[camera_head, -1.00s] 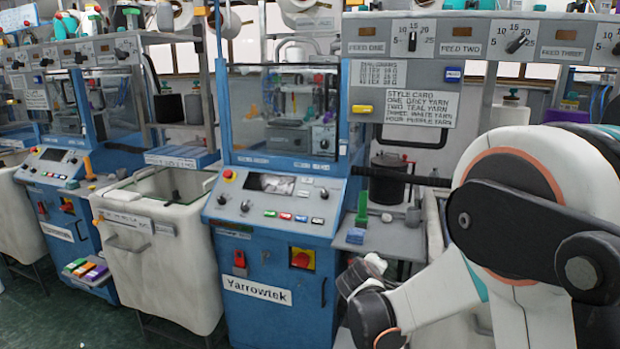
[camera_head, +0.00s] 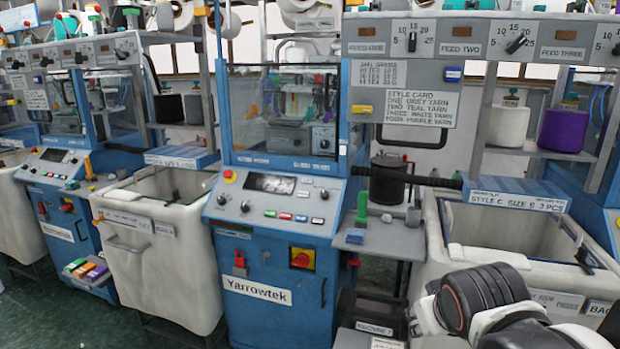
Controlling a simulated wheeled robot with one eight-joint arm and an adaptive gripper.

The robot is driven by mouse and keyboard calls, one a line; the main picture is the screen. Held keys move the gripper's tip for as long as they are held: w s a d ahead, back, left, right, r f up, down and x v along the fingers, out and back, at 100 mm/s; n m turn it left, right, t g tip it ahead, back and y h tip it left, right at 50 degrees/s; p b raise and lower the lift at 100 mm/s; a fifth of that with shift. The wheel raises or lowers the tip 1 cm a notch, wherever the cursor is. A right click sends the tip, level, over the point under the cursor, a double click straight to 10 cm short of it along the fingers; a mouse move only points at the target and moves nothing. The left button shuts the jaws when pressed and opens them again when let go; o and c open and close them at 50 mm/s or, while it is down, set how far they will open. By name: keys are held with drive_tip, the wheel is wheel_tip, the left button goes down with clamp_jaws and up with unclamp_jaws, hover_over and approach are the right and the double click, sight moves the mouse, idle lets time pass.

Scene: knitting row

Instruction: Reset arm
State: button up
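My arm (camera_head: 485,305) shows folded low at the bottom right of the head view, in front of a white bin (camera_head: 470,235). The end of the arm runs toward the bottom right corner and out of the picture. My gripper's fingers do not show in this view. No object is seen held by the part of the arm in view.
A blue Yarrowtek machine (camera_head: 265,250) stands in the middle, with a control panel (camera_head: 270,184). A side shelf (camera_head: 395,240) beside it holds small items. Another white bin (camera_head: 150,270) stands left. A purple yarn cone (camera_head: 563,130) sits on the right shelf. Green floor shows lower left.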

drive_tip(key=s+a+f+m+y, duration=0.1)
drive_tip(key=s, duration=0.8)
drive_tip(key=shift+s+a+f+m+g+y, duration=0.2)
drive_tip(key=shift+a+f+m+g+y, duration=0.1)
drive_tip(key=shift+f+m+g, duration=0.1)
idle(1.9)
